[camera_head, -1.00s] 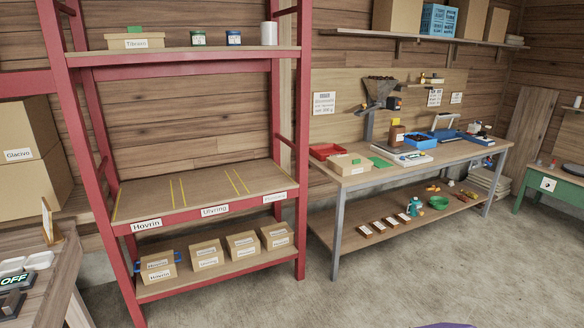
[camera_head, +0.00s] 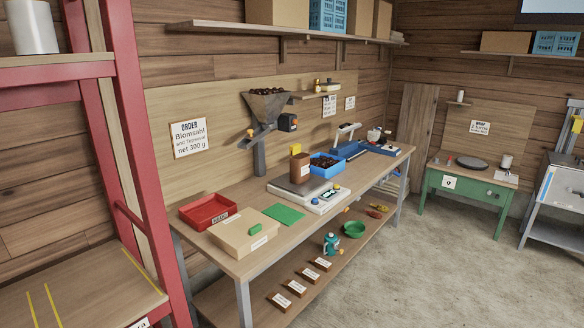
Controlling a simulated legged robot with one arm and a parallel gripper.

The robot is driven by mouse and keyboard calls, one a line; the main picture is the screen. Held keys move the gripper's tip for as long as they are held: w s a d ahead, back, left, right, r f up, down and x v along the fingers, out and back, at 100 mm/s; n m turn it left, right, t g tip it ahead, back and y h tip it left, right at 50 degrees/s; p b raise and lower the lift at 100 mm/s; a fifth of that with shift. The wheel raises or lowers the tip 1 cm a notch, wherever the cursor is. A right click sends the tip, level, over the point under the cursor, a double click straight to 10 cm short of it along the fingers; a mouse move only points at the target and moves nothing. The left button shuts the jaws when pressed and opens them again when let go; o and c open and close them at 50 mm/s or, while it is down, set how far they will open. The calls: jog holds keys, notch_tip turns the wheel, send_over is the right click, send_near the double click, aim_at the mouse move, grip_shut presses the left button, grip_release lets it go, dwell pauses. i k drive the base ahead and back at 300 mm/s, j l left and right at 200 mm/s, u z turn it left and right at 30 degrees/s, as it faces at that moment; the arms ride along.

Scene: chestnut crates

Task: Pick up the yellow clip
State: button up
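A small yellow piece (camera_head: 296,148), which looks like the yellow clip, sits at the top of a brown bag or box (camera_head: 300,170). I cannot tell whether it grips the top or stands behind it. The brown bag stands upright on the white scale (camera_head: 322,201) on the wooden workbench (camera_head: 212,257). My gripper is not in view.
A red tray (camera_head: 208,211), a cardboard box (camera_head: 243,232) and a green sheet (camera_head: 284,214) lie left of the scale. A blue crate (camera_head: 326,166) stands behind it. A hopper (camera_head: 267,107) rises at the back. The concrete floor (camera_head: 390,275) before the bench is clear.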

aim_at(296, 148)
jog(key=i+l+u, duration=0.1)
jog(key=i, duration=0.35)
jog(key=i+l, duration=0.4)
jog(key=i+l+u, duration=0.15)
jog(key=i, duration=0.3)
jog(key=i+l+u, duration=0.2)
jog(key=i+l, duration=0.15)
jog(key=l, duration=0.25)
jog(key=i+l+u, duration=0.25)
jog(key=l, duration=0.4)
jog(key=i+l+u, duration=0.1)
jog(key=l, duration=0.25)
jog(key=i+l+u, duration=0.1)
jog(key=i+l, duration=0.15)
jog(key=l, duration=0.1)
